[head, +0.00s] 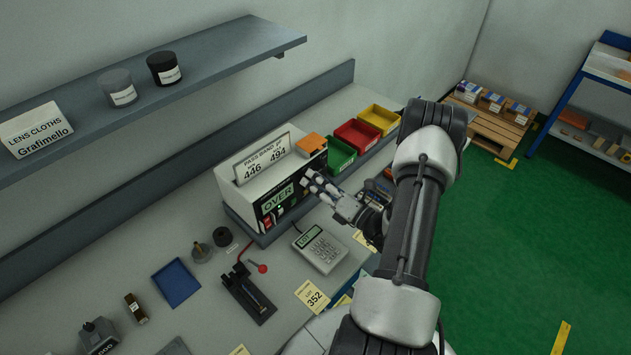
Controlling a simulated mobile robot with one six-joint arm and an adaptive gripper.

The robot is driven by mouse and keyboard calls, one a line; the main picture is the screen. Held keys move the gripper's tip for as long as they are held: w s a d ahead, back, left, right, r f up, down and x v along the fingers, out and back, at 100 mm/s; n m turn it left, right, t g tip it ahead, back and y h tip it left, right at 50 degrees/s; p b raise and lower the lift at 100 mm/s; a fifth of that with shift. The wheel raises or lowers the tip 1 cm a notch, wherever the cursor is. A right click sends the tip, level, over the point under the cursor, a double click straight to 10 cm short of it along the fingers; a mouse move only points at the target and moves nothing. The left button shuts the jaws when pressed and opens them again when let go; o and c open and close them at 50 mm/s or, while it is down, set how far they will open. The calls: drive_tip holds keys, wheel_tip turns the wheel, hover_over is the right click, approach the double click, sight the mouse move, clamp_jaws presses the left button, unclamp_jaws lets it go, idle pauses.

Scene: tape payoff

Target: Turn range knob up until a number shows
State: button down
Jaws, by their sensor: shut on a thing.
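The meter (243,190) is a white box with a black front panel, standing on the grey bench. Its green display (278,197) reads OVER. A card on top (262,159) reads PASS BAND with 446 and 494. My gripper (308,180) is at the right part of the front panel, its fingers closed at the range knob. The knob itself is hidden by the fingers, so its pointer and setting cannot be read.
Green (339,157), red (352,139) and yellow (378,122) bins stand right of the meter. A calculator (320,248) lies in front of it, and a small press with a red-knobbed lever (246,290) stands nearer. A shelf (200,62) overhangs the bench at the back left.

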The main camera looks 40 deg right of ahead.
idle(0.4)
drive_tip(key=c, duration=1.3)
unclamp_jaws()
drive_tip(key=shift+s, duration=0.1)
drive_tip(key=s, duration=0.4)
drive_tip(key=s+d, duration=0.1)
drive_tip(key=s, duration=0.2)
drive_tip(key=s+f, duration=0.1)
drive_tip(key=s, duration=0.3)
drive_tip(key=shift+s+d, duration=0.25)
drive_tip(key=shift+s, duration=0.1)
drive_tip(key=shift+w, duration=0.1)
